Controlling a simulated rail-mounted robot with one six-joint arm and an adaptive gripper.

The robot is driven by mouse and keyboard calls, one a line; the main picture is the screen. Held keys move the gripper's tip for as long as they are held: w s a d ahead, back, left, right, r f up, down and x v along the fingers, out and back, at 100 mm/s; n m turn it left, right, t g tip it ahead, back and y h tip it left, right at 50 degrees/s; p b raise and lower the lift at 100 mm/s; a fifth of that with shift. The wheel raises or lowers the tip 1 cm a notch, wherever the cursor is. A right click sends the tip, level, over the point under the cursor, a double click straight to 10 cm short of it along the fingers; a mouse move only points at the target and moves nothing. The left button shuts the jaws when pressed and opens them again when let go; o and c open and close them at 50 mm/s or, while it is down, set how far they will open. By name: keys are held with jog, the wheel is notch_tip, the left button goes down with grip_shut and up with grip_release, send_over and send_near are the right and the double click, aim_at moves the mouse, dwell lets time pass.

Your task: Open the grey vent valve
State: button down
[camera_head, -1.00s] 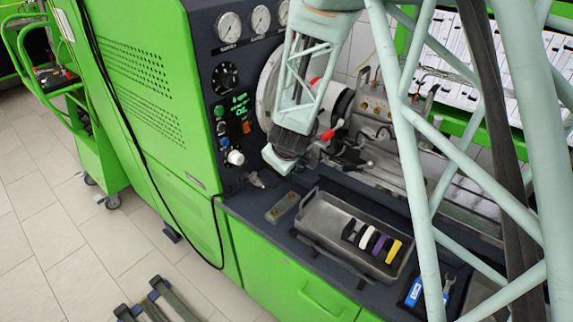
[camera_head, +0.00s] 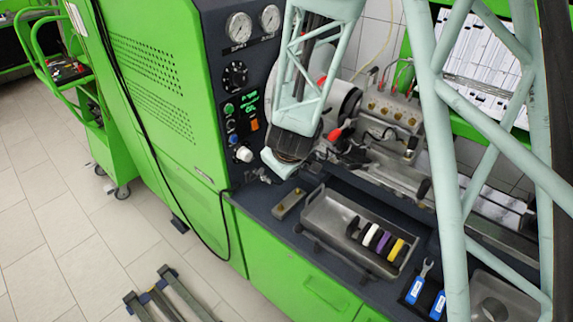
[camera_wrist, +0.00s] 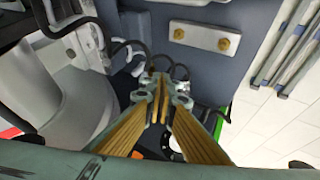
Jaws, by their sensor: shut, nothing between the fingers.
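My gripper (camera_wrist: 158,92) is shut and empty in the wrist view, its fingertips close together beside dark hoses and small grey fittings. In the head view my arm's end hides the fingers. A small grey fitting (camera_head: 262,174) sits at the foot of the control panel, left of my arm's end. I cannot tell whether it is the grey vent valve. A red handle (camera_head: 335,135) shows just right of my arm's end. No valve can be clearly picked out near my fingertips in the wrist view, and I cannot tell whether they touch anything.
A metal plate with two brass bolts (camera_head: 289,205) lies on the bench and also shows in the wrist view (camera_wrist: 205,38). A grey tray (camera_head: 325,217) holds several coloured pieces. Blue-handled tools (camera_head: 417,285) lie right of it. The green cabinet (camera_head: 165,100) stands left. A black cable (camera_head: 135,130) hangs down it.

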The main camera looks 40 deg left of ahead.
jog(key=shift+p+v, duration=0.6)
jog(key=shift+v, duration=1.65)
jog(key=shift+w+d+r, duration=0.1)
jog(key=shift+d, duration=0.05)
